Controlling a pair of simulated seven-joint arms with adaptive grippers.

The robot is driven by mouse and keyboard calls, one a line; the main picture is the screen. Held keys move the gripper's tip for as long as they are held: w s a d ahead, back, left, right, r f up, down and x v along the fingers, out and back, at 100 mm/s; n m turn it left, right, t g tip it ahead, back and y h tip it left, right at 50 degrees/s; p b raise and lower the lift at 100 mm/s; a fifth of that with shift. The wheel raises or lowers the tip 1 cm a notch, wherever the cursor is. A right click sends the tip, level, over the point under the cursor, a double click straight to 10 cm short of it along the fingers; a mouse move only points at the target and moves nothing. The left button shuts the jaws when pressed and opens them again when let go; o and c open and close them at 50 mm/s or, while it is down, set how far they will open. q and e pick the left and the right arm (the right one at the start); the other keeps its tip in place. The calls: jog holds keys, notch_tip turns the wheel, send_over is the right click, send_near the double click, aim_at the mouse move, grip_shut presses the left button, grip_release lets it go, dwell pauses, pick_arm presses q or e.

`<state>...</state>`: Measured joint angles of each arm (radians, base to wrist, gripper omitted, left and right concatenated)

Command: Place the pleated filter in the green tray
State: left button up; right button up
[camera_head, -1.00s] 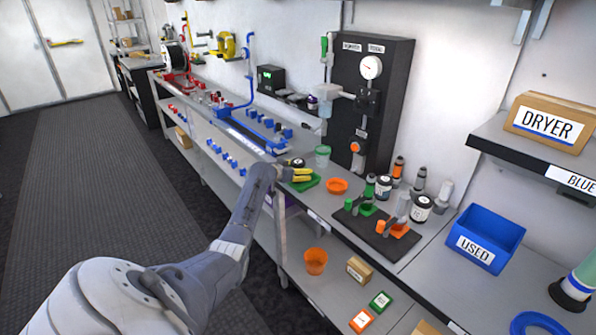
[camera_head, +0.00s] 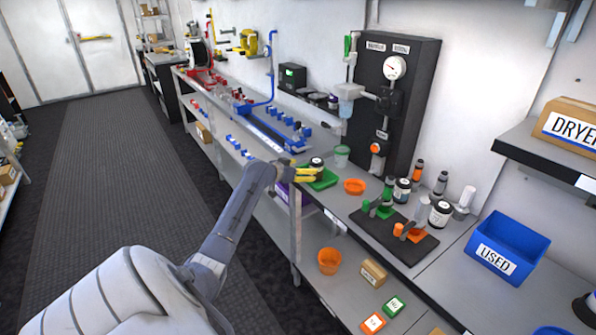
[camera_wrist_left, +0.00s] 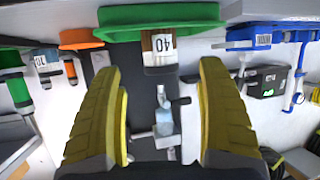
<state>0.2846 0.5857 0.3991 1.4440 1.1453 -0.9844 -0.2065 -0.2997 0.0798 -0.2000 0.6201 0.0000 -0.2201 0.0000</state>
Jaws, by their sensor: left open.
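The green tray (camera_head: 329,182) lies on the workbench, and its green rim crosses the top of the left wrist view (camera_wrist_left: 190,14). A short dark cylinder with a white label (camera_head: 317,162) stands at the tray. In the left wrist view it is brown and white, marked "40" (camera_wrist_left: 160,52), upside down in the picture and against the tray. It looks like the filter, though I cannot make out pleats clearly. My left gripper (camera_head: 311,175) is at the tray, with yellow fingers (camera_wrist_left: 163,110) open and apart on either side of the cylinder's line, touching nothing visible. My right gripper is out of view.
An orange dish (camera_head: 354,186) lies right of the tray and a clear greenish cup (camera_head: 342,155) behind it. A black gauge panel (camera_head: 397,100) stands at the wall. A dark mat (camera_head: 420,249) with tools and a blue "USED" bin (camera_head: 521,239) are farther right.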

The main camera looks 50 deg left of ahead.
pick_arm(q)
jog(key=s+d+f+g, duration=0.2)
jog(key=s+f, duration=0.2)
jog(key=f, duration=0.8)
jog(key=s+d+f+g, duration=0.2)
jog(key=s+d+f, duration=0.15)
jog(key=f, duration=0.95)
jog(key=s+d+f+g, duration=0.2)
jog(key=s+d+f, duration=0.3)
jog(key=s+f, duration=0.45)
jog(key=s+d+f+g, duration=0.1)
jog(key=s+d+f, duration=0.45)
jog(key=f, duration=0.75)
jog(key=s+d+f+m+g, duration=0.1)
jog(key=s+d+f+g, duration=0.1)
jog(key=s+d+f, duration=0.7)
jog(key=s+d+f+m+g, duration=0.15)
jog(key=s+f, duration=0.35)
jog(key=s, duration=0.7)
jog(key=s+d+f+m, duration=0.1)
jog(key=s+d+f, duration=0.1)
jog(key=s+d, duration=0.5)
jog(key=s+d+f+m+g+h, duration=0.1)
jog(key=s+d+f, duration=0.2)
jog(key=s, duration=1)
jog(key=d, duration=0.3)
jog(key=shift+d, duration=0.35)
